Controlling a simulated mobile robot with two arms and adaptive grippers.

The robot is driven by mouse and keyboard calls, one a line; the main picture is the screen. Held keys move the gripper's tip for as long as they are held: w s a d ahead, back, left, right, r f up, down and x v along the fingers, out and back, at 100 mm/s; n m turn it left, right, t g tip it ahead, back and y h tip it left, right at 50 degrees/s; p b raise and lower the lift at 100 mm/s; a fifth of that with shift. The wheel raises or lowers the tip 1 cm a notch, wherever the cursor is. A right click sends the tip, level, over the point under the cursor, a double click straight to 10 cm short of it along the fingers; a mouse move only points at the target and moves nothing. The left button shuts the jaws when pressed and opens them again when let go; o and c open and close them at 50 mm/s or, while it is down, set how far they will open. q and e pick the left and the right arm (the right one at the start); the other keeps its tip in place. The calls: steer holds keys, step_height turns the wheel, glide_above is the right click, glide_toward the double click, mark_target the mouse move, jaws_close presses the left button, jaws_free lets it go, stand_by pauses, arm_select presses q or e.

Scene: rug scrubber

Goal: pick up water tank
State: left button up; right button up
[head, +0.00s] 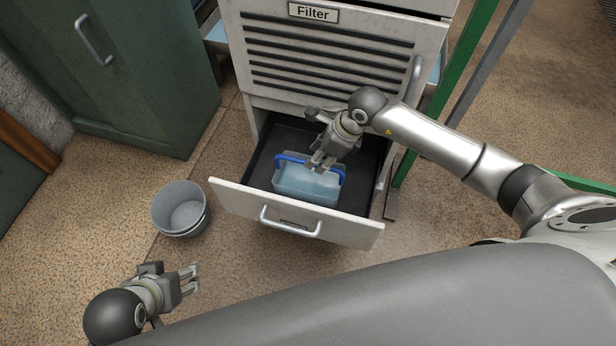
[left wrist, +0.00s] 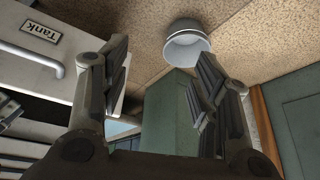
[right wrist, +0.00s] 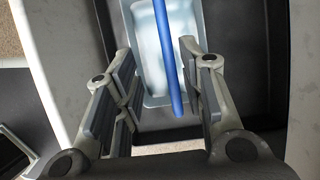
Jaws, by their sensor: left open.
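The water tank (head: 305,187) is a pale translucent blue box with a blue handle (head: 290,157). It sits in an open drawer (head: 260,165) below the Filter panel. My right gripper (head: 318,162) is over the tank at its handle, pointing down. In the right wrist view its fingers (right wrist: 158,85) are apart, and the blue handle (right wrist: 168,50) runs between them in the picture, nearer the right finger. I see no finger closed on it. The tank body also shows there (right wrist: 150,55). My left gripper (head: 190,281) is open and empty at the lower left, away from the drawer.
A grey bucket (head: 181,208) stands on the floor left of the drawer. A green cabinet (head: 130,75) is at the upper left. The Filter panel (head: 330,55) rises behind the drawer. A green post (head: 455,75) stands on the right. Floor between bucket and left gripper is clear.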

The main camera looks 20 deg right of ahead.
steer(key=shift+x, duration=1.2)
steer(key=b+x, duration=0.1)
steer(key=x, duration=0.1)
steer(key=w+b+x, duration=0.1)
steer(key=x, duration=0.1)
steer(key=shift+d+f, duration=0.1)
steer(key=shift+f, duration=0.05)
arm_select(q)
steer(key=w+d+r+t, duration=0.1)
steer(key=w+r+t, duration=0.2)
steer(key=w, duration=0.2)
steer(key=w+d+r+t+h, duration=0.1)
steer(key=w+d+r+t, duration=0.1)
steer(key=w, duration=0.3)
steer(key=shift+d+r+t+h, duration=0.3)
steer(key=shift+r+t, duration=0.15)
steer(key=shift+t, duration=0.25)
arm_select(e)
steer(key=shift+f, duration=0.15)
arm_select(q)
steer(key=shift+w+d+r+t, duration=0.25)
steer(key=shift+w+r+t, duration=0.15)
steer(key=shift+w+r, duration=0.2)
arm_select(e)
steer(key=shift+f, duration=0.25)
jaws_close()
steer(key=shift+w+r, duration=0.1)
steer(key=shift+w, duration=0.05)
